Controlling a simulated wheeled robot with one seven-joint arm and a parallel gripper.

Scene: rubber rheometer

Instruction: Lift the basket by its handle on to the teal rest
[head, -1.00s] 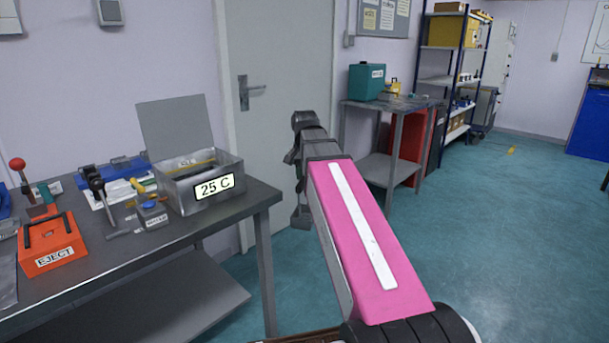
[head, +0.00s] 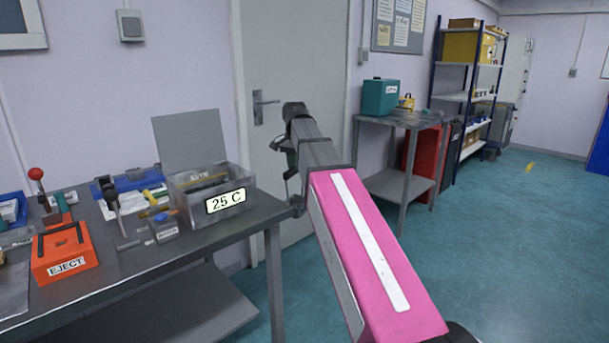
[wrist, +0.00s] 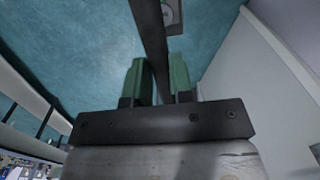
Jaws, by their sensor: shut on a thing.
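My gripper shows in the wrist view (wrist: 158,62), its two green fingers shut on a long dark bar (wrist: 153,35), which looks like the basket's handle. A small grey part with a round disc (wrist: 173,14) shows at the far end of the bar, cut off by the picture edge. In the head view my gripper (head: 291,160) is partly hidden behind my arm, beyond the bench's right end, with a dark piece (head: 297,204) below it. The basket's body is not clear in either view. I cannot pick out the teal rest with certainty.
A teal case (head: 380,98) stands on a side table (head: 387,187) farther right. A door (head: 290,60) is behind my gripper. The floor at right is clear.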

